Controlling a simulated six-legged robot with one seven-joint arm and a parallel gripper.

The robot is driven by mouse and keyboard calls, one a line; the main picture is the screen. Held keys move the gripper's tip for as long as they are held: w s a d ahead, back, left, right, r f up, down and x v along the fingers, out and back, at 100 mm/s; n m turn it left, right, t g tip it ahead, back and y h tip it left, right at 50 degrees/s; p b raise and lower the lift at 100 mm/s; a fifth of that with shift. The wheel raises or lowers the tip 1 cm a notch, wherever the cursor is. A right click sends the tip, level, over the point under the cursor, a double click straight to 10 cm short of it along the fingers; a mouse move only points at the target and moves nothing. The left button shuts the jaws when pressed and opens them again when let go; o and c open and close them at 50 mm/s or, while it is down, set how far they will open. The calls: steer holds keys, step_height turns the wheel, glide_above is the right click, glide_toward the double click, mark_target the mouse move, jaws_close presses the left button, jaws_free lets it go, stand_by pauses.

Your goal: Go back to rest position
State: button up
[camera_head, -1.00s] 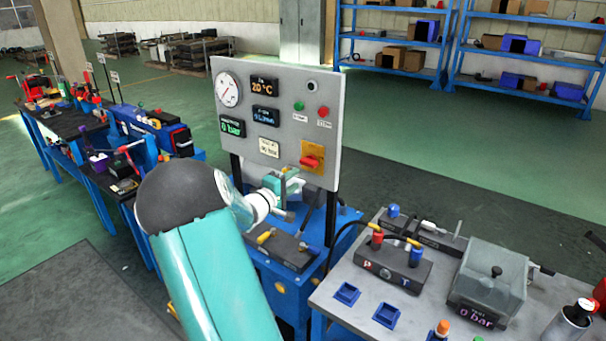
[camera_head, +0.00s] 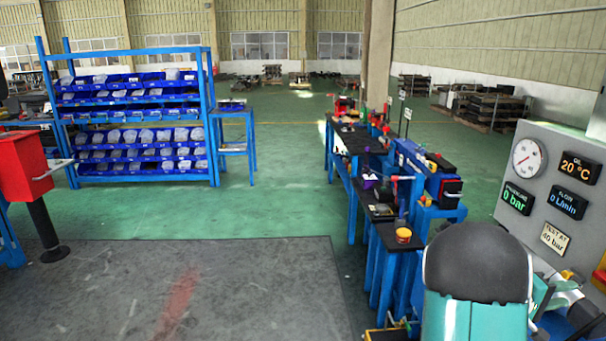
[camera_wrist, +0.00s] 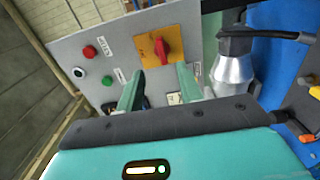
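My gripper (camera_wrist: 160,84) shows in the wrist view with its two green fingers apart and nothing between them. Beyond the fingers is the grey control panel (camera_wrist: 70,50), with a red rotary switch on a yellow plate (camera_wrist: 162,46) just above the fingertips.
A row of blue workbenches (camera_head: 378,262) with tools runs away left of the panel. A blue rack of bins (camera_head: 135,130) stands at the back left. A red box on a post (camera_head: 25,165) is at the left edge. The dark mat (camera_head: 240,290) and green floor between are clear.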

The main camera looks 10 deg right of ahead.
steer(key=s+a+r+t+y, duration=0.2)
steer(key=a+y, duration=0.4)
steer(key=a, duration=1.1)
steer(key=s+a+r+n+t+y, duration=0.1)
steer(key=a+y, duration=0.5)
steer(key=a, duration=1.2)
steer(key=s+a+r+n+t+y, duration=0.1)
steer(key=s+a+r+t+y, duration=0.2)
steer(key=a, duration=1.5)
steer(key=t+y, duration=0.2)
steer(key=shift+y, duration=0.4)
steer(key=shift+d, duration=0.1)
